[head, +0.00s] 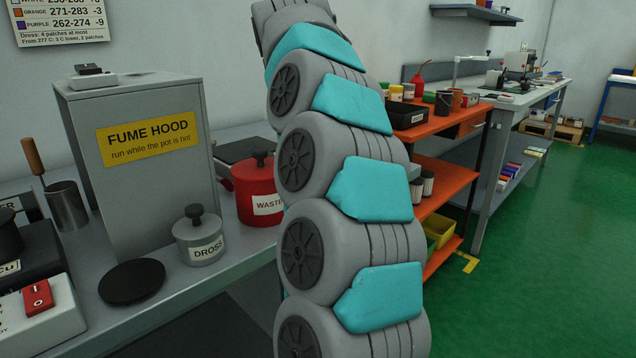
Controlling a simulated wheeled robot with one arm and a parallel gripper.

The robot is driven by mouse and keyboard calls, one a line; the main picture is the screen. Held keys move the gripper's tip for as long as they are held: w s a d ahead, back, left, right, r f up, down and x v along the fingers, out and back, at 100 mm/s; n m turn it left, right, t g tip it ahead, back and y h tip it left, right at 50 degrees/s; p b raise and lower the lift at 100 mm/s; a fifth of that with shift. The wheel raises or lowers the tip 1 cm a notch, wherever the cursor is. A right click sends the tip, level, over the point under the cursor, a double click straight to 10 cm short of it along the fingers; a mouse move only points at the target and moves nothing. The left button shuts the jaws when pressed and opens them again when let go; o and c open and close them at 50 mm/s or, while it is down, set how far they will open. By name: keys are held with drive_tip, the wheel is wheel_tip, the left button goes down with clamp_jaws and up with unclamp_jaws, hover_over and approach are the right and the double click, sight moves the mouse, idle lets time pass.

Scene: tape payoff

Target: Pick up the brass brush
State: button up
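I cannot make out a brass brush for certain in the head view. A wooden-handled tool (33,157) leans beside or in a metal cup (67,206) at the left; its lower end is hidden, so I cannot tell what it is. My grey and teal arm rises through the middle of the view and covers part of the bench and shelves behind it. My gripper is out of view.
The grey bench (235,272) holds a fume hood box (160,185), a DROSS pot (199,238), a red WASTE can (257,185) and a black disc (132,281). An orange shelf cart (440,195) stands behind my arm. Green floor (560,270) is open at the right.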

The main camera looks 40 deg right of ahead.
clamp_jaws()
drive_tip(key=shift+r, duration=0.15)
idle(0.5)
